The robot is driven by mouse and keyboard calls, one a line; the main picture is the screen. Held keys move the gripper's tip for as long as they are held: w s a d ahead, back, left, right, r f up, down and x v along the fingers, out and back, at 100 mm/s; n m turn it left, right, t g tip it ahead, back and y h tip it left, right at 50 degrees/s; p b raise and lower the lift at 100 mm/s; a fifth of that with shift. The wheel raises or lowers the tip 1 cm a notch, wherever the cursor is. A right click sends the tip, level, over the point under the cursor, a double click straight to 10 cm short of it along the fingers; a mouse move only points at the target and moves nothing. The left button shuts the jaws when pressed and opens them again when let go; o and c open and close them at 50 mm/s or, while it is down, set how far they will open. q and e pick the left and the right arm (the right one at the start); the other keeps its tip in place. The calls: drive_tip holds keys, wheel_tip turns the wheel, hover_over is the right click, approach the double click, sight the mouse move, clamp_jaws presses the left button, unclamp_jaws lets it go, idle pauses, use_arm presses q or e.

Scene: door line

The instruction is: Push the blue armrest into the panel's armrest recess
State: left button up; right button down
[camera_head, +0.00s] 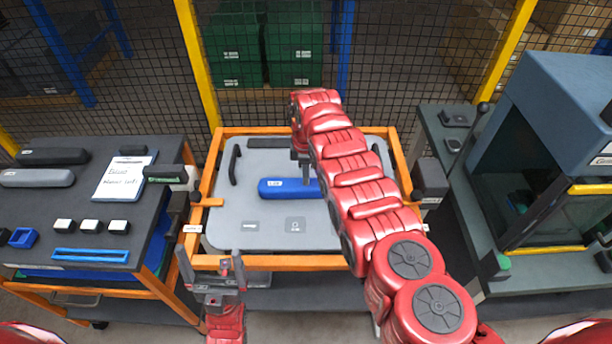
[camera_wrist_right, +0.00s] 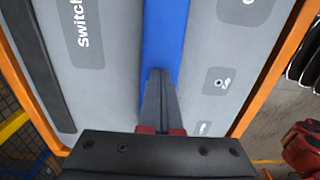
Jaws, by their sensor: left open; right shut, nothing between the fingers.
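The blue armrest (camera_head: 285,188) lies lengthwise across the middle of the grey door panel (camera_head: 225,225), which rests in an orange frame. My right arm reaches over the panel and hides the armrest's right part. My right gripper (camera_head: 304,172) points down at the armrest. In the right wrist view its shut, empty fingers (camera_wrist_right: 158,75) overlap the blue armrest (camera_wrist_right: 165,35); whether they touch it I cannot tell. How far the armrest sits in the recess cannot be told. My left gripper (camera_head: 212,272) is open and empty by the frame's front left corner.
A dark table (camera_head: 95,190) on the left holds a clipboard (camera_head: 124,178), grey and black parts and small white blocks. A blue-grey machine (camera_head: 550,130) stands on a bench at the right. A mesh fence with yellow posts (camera_head: 198,60) runs behind the frame (camera_head: 265,262).

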drive_tip(key=shift+f, duration=0.2)
idle(0.6)
drive_tip(key=shift+s+r, duration=0.1)
wheel_tip(320, 180, up, 5)
drive_tip(key=p, duration=0.3)
drive_tip(key=shift+r+p, duration=0.35)
drive_tip(key=shift+r, duration=0.6)
wheel_tip(320, 180, up, 17)
drive_tip(key=p, duration=0.3)
drive_tip(key=shift+r, duration=0.2)
